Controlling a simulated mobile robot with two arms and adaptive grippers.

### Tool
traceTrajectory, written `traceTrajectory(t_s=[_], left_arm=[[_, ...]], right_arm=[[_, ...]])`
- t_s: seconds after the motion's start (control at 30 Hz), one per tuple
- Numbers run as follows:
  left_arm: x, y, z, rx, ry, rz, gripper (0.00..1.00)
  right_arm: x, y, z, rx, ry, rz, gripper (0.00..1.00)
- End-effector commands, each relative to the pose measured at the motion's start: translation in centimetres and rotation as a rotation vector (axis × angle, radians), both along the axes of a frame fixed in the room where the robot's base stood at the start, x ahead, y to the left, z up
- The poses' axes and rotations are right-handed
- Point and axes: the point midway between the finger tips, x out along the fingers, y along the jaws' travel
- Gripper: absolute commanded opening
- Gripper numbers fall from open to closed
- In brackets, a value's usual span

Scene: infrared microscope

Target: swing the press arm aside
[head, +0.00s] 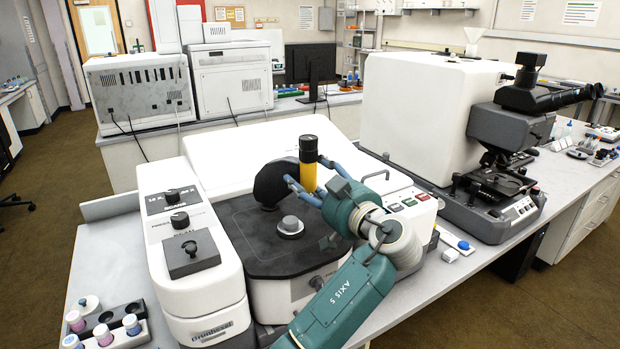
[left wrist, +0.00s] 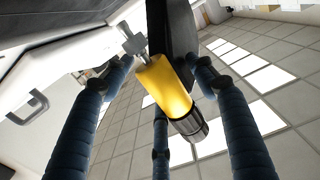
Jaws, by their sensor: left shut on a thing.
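The press arm (head: 272,184) is a dark curved piece standing over the dark top plate (head: 250,243) of the white instrument. A yellow post (head: 308,178) with a black knob stands upright at its right side. My left gripper (head: 303,188) reaches in from the lower right, its blue fingers shut around the yellow post. In the left wrist view, the fingers (left wrist: 162,80) surround the yellow post (left wrist: 165,88), with the dark arm (left wrist: 176,35) beside it. A round grey stub (head: 290,226) sits on the plate, left of and below the gripper. My right gripper is out of view.
A white control panel with a dark knob block (head: 191,254) stands left of the plate. A rack of small jars (head: 113,330) sits at the front left. A microscope (head: 500,150) with a large white housing (head: 415,108) stands to the right. Bench shows at the left.

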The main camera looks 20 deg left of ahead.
Motion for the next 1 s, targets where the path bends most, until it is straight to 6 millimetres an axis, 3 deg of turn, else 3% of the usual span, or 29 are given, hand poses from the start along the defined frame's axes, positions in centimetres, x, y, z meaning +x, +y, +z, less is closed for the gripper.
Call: traceTrajectory(t_s=[0.03,0.07,0.1,0.8,1.0], left_arm=[[0.7,-0.5,1.7,0.0,-0.043,-0.033,0.1],[0.7,-0.5,1.7,0.001,-0.044,-0.033,0.1],[0.7,-0.5,1.7,0.0,-0.045,-0.033,0.62],[0.5,-0.3,1.4,0.008,-0.037,-0.024,0.62],[-0.5,-1.6,1.2,0.007,-0.034,-0.028,0.62]], right_arm=[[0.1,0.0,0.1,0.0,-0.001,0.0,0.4],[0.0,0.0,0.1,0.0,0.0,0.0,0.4],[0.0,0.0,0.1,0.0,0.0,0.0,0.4],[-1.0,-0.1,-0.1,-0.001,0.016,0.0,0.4],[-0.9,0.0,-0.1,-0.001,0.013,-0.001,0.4]])
